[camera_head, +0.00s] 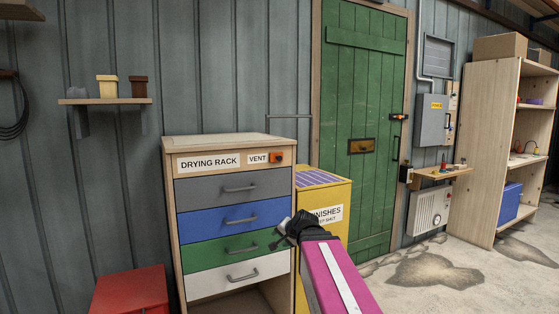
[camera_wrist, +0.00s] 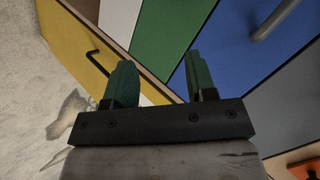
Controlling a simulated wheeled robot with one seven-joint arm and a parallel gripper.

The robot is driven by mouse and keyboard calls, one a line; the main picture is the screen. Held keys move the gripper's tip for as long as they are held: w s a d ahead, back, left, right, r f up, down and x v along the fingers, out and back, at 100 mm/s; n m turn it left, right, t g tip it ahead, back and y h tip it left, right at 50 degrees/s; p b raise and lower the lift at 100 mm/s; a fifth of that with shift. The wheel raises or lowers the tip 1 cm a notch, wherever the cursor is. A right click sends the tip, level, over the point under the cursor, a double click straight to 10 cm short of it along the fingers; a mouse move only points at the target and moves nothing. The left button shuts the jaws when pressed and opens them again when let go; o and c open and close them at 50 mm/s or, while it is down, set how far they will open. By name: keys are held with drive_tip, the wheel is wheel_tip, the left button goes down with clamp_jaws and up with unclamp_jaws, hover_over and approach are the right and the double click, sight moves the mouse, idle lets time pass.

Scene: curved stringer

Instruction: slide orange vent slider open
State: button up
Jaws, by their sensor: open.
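The orange vent slider (camera_head: 277,157) sits at the right end of the drying rack's top panel, beside a VENT label (camera_head: 258,159). A dark part shows on it; its exact setting is too small to tell. An orange piece that looks like it shows at the bottom right corner of the wrist view (camera_wrist: 303,167). My gripper (camera_head: 281,233) is below the slider, near the right end of the green drawer (camera_head: 220,252), apart from the slider. In the wrist view my gripper (camera_wrist: 159,72) has its two green fingers spread with nothing between them.
The drying rack (camera_head: 168,190) has grey, blue, green and white drawers with bar handles. A yellow cabinet (camera_head: 338,190) stands close at its right, behind my arm. A red box (camera_head: 130,290) is at lower left. Open floor (camera_head: 440,270) lies to the right.

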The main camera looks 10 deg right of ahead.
wheel_tip(320, 180, up, 16)
drive_tip(key=w+d+m+t, duration=0.2)
drive_tip(key=w+m+t, duration=0.1)
drive_tip(key=m+t, duration=0.45)
drive_tip(key=t, duration=0.1)
approach(280, 159)
drive_tip(key=shift+y, duration=0.3)
drive_tip(key=x, duration=1)
drive_tip(key=shift+w+d, duration=0.1)
drive_tip(key=shift+w, duration=0.25)
